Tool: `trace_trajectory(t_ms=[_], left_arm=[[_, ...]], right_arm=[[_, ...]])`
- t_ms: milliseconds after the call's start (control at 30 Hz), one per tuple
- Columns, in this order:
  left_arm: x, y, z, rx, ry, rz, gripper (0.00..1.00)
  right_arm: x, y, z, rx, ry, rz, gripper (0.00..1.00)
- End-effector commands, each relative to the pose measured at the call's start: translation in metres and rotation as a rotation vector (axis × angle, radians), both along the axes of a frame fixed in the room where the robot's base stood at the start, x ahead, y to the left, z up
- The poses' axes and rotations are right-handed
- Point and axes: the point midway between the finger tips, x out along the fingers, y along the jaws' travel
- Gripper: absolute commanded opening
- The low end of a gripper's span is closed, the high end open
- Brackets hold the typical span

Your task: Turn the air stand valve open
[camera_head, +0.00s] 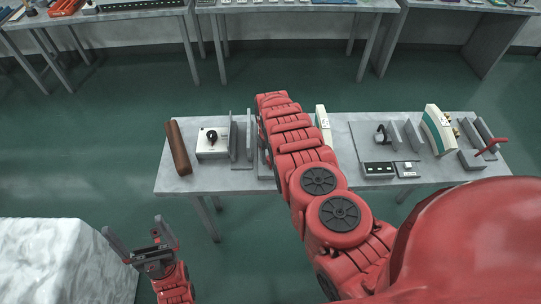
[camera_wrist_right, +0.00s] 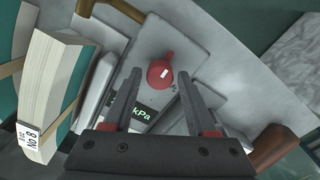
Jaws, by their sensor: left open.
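In the right wrist view a red round valve knob (camera_wrist_right: 160,73) with a short lever and a small white mark sits on the grey air stand (camera_wrist_right: 150,42). A dark display reading "kPa" (camera_wrist_right: 145,113) shows beside it, partly behind my fingers. My right gripper (camera_wrist_right: 158,80) is open, its two fingers apart, with the knob showing between the fingertips. Whether they touch it I cannot tell. In the head view my right arm hides this gripper and the knob. My left gripper (camera_head: 140,238) is open and empty at the lower left, off the workbench.
A marble-topped block (camera_head: 60,260) is at lower left.

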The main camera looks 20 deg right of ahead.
Motion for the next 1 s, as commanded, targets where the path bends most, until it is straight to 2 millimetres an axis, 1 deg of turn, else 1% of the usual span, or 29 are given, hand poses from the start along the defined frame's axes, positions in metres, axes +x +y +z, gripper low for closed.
trace_trajectory(t_ms=[33, 167, 200, 300, 667, 867, 1000], left_arm=[[0.000, 0.000, 0.000, 0.000, 0.000, 0.000, 1.00], [0.000, 0.000, 0.000, 0.000, 0.000, 0.000, 1.00], [0.000, 0.000, 0.000, 0.000, 0.000, 0.000, 1.00], [0.000, 0.000, 0.000, 0.000, 0.000, 0.000, 1.00], [0.000, 0.000, -0.004, 0.000, 0.000, 0.000, 1.00], [0.000, 0.000, -0.012, 0.000, 0.000, 0.000, 1.00], [0.000, 0.000, -0.021, 0.000, 0.000, 0.000, 1.00]], right_arm=[[0.000, 0.000, 0.000, 0.000, 0.000, 0.000, 0.46], [0.000, 0.000, 0.000, 0.000, 0.000, 0.000, 0.23], [0.000, 0.000, 0.000, 0.000, 0.000, 0.000, 0.16], [0.000, 0.000, 0.000, 0.000, 0.000, 0.000, 0.00], [0.000, 0.000, -0.001, 0.000, -0.001, -0.035, 0.00], [0.000, 0.001, -0.003, 0.001, 0.001, -0.138, 0.00], [-0.001, 0.001, -0.004, 0.001, 0.002, -0.251, 0.00]])
